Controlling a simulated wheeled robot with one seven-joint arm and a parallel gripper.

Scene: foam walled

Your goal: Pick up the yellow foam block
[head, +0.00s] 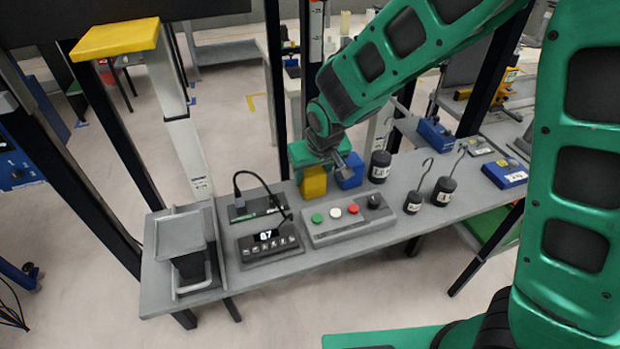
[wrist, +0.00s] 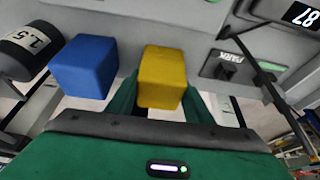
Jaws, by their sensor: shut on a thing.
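The yellow foam block (head: 314,182) is at my gripper over the back edge of the grey bench in the head view. In the wrist view the yellow foam block (wrist: 162,76) sits between the two green fingers. My gripper (wrist: 158,98) is shut on it. The arm partly covers my gripper (head: 321,165) in the head view. A blue block (head: 350,172) stands close to the right of the yellow one. In the wrist view the blue block (wrist: 84,67) is to the left, apart from the fingers. I cannot tell whether the yellow block touches the bench.
A button box (head: 347,222) and a display unit (head: 268,245) lie in front on the grey bench (head: 330,255). Black weights stand to the right, one (head: 380,167) near the blue block. Hooked weights (head: 443,190) stand further right. A grey stand (head: 182,245) is at the left end.

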